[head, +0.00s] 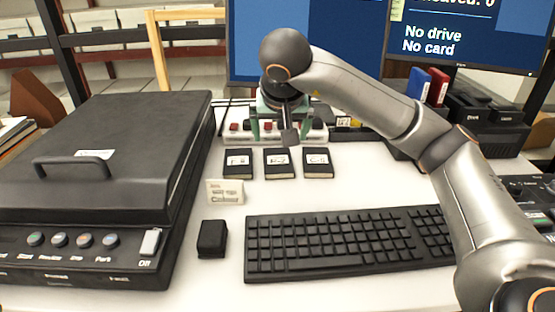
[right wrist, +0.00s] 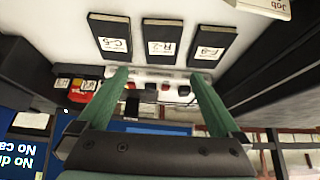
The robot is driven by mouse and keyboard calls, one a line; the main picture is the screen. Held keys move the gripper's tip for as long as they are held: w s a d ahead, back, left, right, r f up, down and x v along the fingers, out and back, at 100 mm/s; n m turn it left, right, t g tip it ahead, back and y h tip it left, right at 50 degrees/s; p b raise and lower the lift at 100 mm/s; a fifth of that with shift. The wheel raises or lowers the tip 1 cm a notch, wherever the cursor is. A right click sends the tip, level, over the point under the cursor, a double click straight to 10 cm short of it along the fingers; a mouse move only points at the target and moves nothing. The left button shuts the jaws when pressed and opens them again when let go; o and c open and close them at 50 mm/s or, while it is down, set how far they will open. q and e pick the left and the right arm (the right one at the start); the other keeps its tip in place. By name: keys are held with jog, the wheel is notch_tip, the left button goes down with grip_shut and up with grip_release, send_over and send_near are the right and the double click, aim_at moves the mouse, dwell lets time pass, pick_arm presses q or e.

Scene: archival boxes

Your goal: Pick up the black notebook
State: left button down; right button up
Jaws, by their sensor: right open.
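Three flat black notebook-like items with white labels lie in a row on the white desk: left (head: 238,174), middle (head: 278,173), right (head: 317,174). I cannot tell which is the task's notebook. In the right wrist view they appear turned around, labelled F-9 (right wrist: 210,57), R-2 (right wrist: 163,59) and C-5 (right wrist: 102,22). My right gripper (head: 277,137) is just beyond the row, above the desk. Its green fingers (right wrist: 159,73) are spread with nothing held between them. My left gripper is in neither view.
A large black scanner-like box (head: 120,130) fills the left. A keyboard (head: 340,240), a small black block (head: 212,238) and a small card sign (head: 225,192) are nearer. A white strip with red and dark pieces (head: 315,131) lies behind the row, before the monitors (head: 470,30).

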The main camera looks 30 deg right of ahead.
jog(key=b, duration=0.2)
send_near(278, 160)
jog(key=x, duration=0.3)
jog(key=shift+w+d+r, duration=0.1)
jog(key=shift+d, duration=0.1)
jog(key=b+x, duration=0.1)
jog(key=x, duration=0.1)
jog(key=b+x, duration=0.1)
jog(key=x, duration=0.2)
jog(key=shift+a, duration=0.2)
jog(key=c, duration=1.2)
